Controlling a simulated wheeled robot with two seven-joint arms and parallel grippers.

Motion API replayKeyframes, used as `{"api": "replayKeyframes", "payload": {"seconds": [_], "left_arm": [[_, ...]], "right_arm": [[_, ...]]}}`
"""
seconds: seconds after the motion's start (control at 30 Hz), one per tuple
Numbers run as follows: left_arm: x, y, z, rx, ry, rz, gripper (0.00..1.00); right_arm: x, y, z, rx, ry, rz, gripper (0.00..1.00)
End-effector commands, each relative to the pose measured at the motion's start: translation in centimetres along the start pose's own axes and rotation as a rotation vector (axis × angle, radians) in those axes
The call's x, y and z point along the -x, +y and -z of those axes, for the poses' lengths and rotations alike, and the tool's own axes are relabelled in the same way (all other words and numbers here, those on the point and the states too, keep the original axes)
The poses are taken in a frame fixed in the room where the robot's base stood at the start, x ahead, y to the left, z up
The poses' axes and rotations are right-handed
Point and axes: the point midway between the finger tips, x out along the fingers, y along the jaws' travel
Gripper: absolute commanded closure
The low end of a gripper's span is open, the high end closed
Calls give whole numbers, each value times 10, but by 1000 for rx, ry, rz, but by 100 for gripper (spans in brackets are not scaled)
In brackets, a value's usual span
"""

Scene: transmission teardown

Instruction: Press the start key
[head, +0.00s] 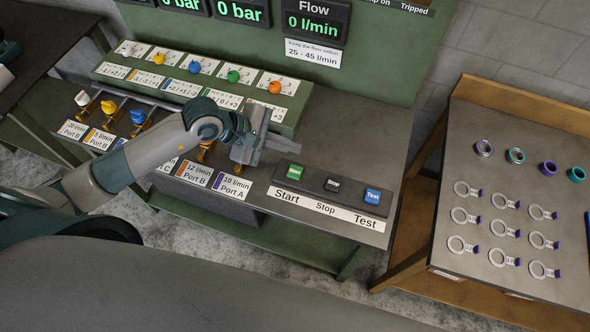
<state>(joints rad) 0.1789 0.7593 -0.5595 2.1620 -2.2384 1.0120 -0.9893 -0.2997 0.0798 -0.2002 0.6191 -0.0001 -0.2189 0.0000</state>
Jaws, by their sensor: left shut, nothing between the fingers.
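The start key is a green button (296,171) at the left end of a dark key panel (318,195) on the bench, above the label "Start". A dark stop key (333,185) and a blue test key (373,196) sit to its right. My left gripper (284,145) reaches in from the left and is shut and empty. Its fingers point right, just behind and left of the green key in the picture. I cannot tell its height over the bench, and no contact with the key shows. My right gripper is not in view.
A row of coloured knobs (233,76) stands behind the arm. Coloured valve handles (109,107) line the bench's left front. A flow display (315,22) reads 0 l/min. A side table (449,243) at right holds several rings.

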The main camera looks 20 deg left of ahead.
Motion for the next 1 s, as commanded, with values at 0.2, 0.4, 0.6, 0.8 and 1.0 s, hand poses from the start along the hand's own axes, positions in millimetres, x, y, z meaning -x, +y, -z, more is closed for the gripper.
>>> {"api": "replayKeyframes", "payload": {"seconds": [0.2,0.4,0.6,0.8,1.0], "left_arm": [[-4,-3,2,2,-2,0,100],[-14,-10,10,3,-2,0,100],[-31,-23,21,4,-2,0,100],[-48,-35,34,3,-2,0,100],[-59,-42,42,2,-2,-1,100]], "right_arm": [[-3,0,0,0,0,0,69],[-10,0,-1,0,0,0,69],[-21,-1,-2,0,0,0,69],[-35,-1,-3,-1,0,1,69],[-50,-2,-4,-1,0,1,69]]}}
